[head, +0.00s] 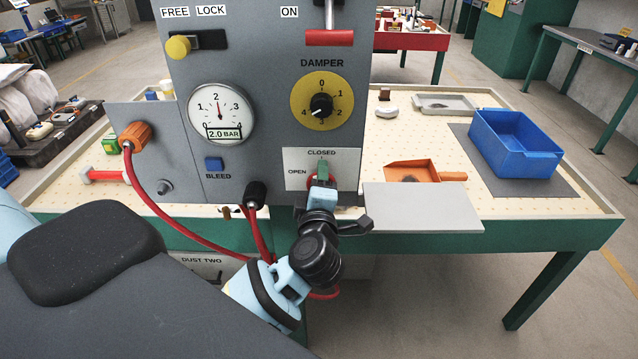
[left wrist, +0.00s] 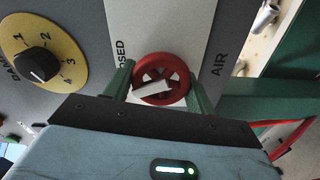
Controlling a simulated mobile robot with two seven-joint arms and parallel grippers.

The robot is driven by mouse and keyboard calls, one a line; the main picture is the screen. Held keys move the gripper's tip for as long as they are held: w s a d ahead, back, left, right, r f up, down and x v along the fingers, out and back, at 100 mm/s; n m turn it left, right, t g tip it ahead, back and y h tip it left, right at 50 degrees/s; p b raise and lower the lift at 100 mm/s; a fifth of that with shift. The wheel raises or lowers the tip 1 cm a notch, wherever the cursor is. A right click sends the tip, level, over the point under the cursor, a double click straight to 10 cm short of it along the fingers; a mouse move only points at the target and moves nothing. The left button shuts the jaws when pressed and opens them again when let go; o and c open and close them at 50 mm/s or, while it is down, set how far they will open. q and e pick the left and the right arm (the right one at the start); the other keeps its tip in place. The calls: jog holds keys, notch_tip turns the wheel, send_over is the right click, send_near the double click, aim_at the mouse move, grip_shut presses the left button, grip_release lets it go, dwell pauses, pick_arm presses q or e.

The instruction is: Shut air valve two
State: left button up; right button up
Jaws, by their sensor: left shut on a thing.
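The air valve is a red handwheel with a white bar across it (left wrist: 160,82), on a white plate (head: 296,163) marked CLOSED at the top and OPEN at the left. In the head view my gripper mostly hides the wheel. My left gripper (head: 322,172) is at the valve. In the left wrist view its green fingers (left wrist: 163,90) stand on either side of the wheel, shut on it. I cannot tell the valve's setting for sure. My right gripper is not in view.
The grey panel carries a gauge (head: 220,113) tagged 2.0 BAR, a yellow damper dial (head: 322,100), a blue bleed button (head: 214,164) and a red-handled lever (head: 329,37). A red hose (head: 180,215) loops below left. A grey shelf (head: 422,207) juts out at the right, near a blue bin (head: 515,157).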

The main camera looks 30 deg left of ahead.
pick_arm(q)
jog(key=shift+r+m, duration=0.1)
jog(key=shift+m, duration=2.2)
jog(key=o, duration=1)
jog(key=v, duration=0.7)
jog(key=shift+s+d+b, duration=0.25)
jog(key=shift+s+b, duration=0.05)
